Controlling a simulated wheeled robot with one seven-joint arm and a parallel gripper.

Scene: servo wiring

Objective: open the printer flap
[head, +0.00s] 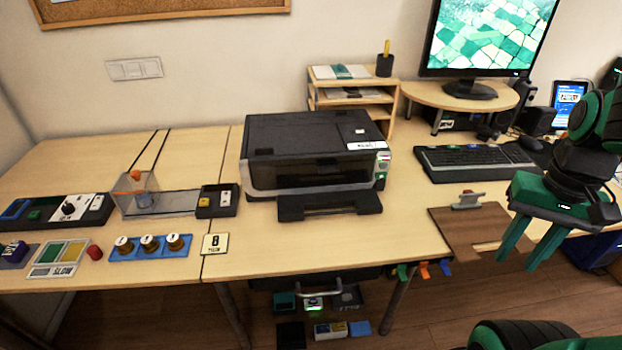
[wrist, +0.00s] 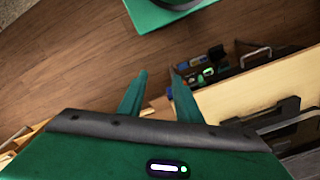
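The black and grey printer (head: 268,133) stands on the table in the middle of the head view. Its top looks flat and closed. A dark tray or flap (head: 330,204) juts out low at its front; I cannot tell which part the task's flap is. My gripper (head: 515,260) is at the right, well apart from the printer, over the table's front right. Its two green fingers point down, spread apart with nothing between them. The wrist view also shows the open fingers (wrist: 159,75), above the floor and near the table edge. Dark printer parts (wrist: 290,130) show at its right.
A brown board (head: 455,235) with a grey clip-like part lies at the table's front right. The keyboard (head: 475,162) and monitor (head: 490,40) stand behind it. A drawer with a handle (head: 320,292) hangs below the table. The table in front of the printer is clear.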

